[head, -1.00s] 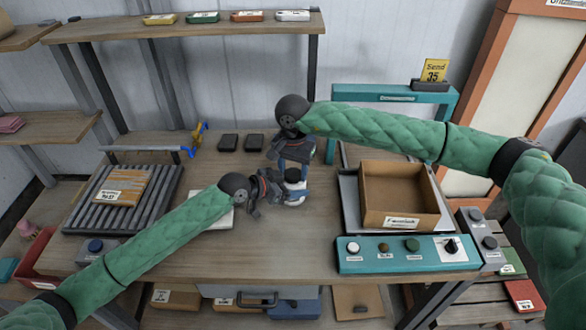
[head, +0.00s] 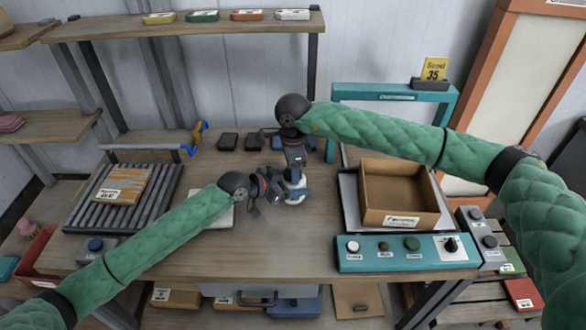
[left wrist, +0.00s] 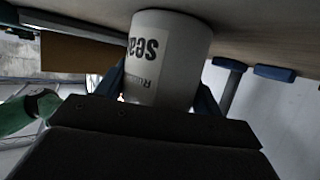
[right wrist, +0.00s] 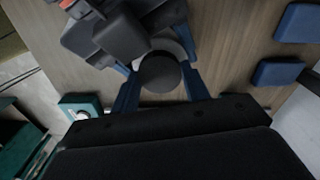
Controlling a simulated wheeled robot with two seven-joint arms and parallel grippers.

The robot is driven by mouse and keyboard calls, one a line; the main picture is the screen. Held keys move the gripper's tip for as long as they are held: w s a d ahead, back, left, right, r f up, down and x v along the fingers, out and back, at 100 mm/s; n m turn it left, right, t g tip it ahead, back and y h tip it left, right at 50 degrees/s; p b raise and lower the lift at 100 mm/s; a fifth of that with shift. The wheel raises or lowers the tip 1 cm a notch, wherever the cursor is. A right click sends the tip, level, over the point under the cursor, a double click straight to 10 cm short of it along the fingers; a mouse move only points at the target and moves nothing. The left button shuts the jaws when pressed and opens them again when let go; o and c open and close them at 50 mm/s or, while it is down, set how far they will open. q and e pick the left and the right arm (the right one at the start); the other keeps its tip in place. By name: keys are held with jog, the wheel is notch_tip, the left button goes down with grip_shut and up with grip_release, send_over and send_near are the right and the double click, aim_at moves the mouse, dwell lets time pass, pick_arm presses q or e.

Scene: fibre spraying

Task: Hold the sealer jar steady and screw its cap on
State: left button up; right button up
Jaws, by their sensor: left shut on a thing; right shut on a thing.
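The sealer jar (head: 298,193) stands upright on the workbench, mostly hidden by my grippers in the head view. In the left wrist view the white jar (left wrist: 175,60) with its printed label sits between the fingers of my left gripper (left wrist: 162,88), which is shut on it from the side. My right gripper (head: 296,178) points down over the jar. In the right wrist view its blue fingers (right wrist: 158,88) are shut on the dark round cap (right wrist: 158,74), which sits at the jar's top. How far the cap is threaded cannot be seen.
A cardboard box (head: 400,216) stands right of the jar, behind a teal button panel (head: 407,254). Dark blocks (head: 228,141) lie at the back. A roller rack (head: 150,202) with a wooden piece is at left. The front middle of the bench is clear.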

jog(key=m, duration=0.5)
jog(key=o, duration=1.1)
jog(key=shift+r, duration=2.25)
jog(key=shift+c, duration=0.5)
